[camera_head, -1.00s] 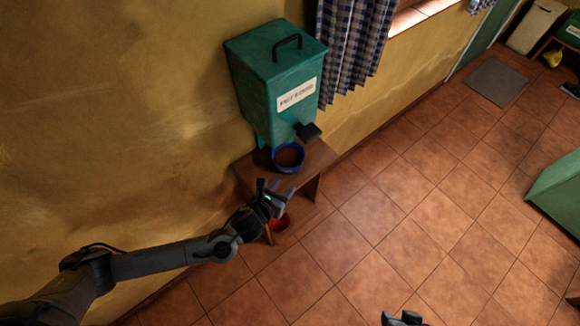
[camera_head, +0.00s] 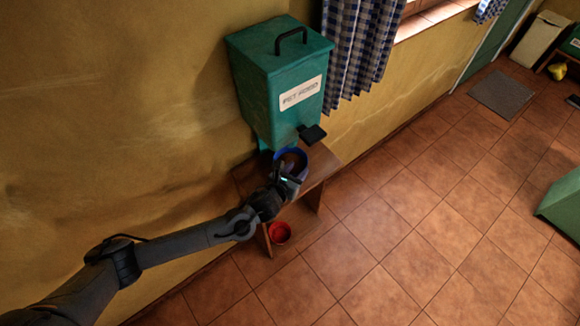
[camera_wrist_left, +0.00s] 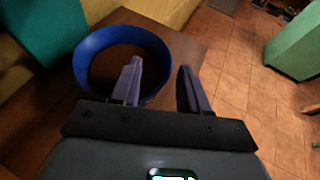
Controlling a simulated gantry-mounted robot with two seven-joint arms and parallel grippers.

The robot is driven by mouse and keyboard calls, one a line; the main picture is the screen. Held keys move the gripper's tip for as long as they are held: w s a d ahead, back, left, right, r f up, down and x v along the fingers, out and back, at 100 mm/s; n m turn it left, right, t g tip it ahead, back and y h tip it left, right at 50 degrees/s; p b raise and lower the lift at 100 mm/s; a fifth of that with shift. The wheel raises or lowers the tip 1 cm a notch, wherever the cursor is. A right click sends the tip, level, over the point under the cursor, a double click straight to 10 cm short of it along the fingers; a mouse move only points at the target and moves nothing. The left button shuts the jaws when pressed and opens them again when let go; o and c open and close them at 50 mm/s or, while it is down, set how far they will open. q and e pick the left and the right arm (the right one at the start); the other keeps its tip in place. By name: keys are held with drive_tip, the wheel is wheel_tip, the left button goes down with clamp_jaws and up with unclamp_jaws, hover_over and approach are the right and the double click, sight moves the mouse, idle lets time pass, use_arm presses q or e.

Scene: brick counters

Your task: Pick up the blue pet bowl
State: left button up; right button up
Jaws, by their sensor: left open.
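The blue pet bowl (camera_head: 304,156) stands on a small wooden stand under the dispenser's spout. Its inside looks brown, and my gripper hides part of its near side. In the left wrist view the blue bowl (camera_wrist_left: 92,46) shows as a round rim left of centre. My left gripper (camera_head: 293,178) is open at the bowl's near side. In the wrist view the left gripper (camera_wrist_left: 158,68) has its left finger overlapping the bowl and its right finger outside it, with the right part of the rim between them. I cannot tell whether a finger touches it. My right gripper is not in view.
A green pet food dispenser (camera_head: 283,88) rises behind the bowl, its dark spout (camera_head: 312,133) close above. The wooden stand (camera_head: 322,166) is against the yellow wall. A red bowl (camera_head: 280,233) sits low by the stand. The tiled floor (camera_head: 400,225) to the right is open.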

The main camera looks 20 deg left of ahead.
sight(306, 163)
use_arm(q)
drive_tip(key=x, duration=0.2)
drive_tip(key=b+x, duration=0.1)
drive_tip(key=x, duration=0.1)
drive_tip(key=shift+d, duration=0.3)
clamp_jaws()
